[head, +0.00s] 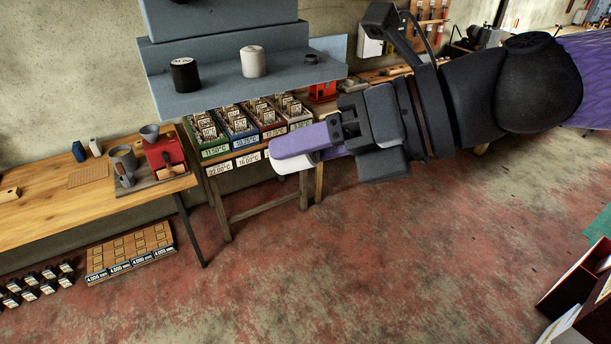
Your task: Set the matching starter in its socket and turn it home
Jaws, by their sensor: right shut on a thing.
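My right gripper (308,147), with purple fingers, reaches in from the right, in front of the grey-blue stepped stand. It is shut on a white piece (286,169), probably a starter; the fingers hide most of it. On the stand's ledge (215,75) stand a black cylinder (184,75) and a white cylinder (253,62), both upright. A small dark round piece (311,58) sits at the ledge's right end. The held piece is below the ledge, apart from it. I cannot make out a socket for certain. My left gripper is not in view.
Labelled bins of small parts (236,124) stand on a wooden table behind the gripper. A wooden bench (60,211) on the left carries a red machine (165,160) and grey cups. A box tray (132,252) lies on the floor. Open floor (390,260) spreads right.

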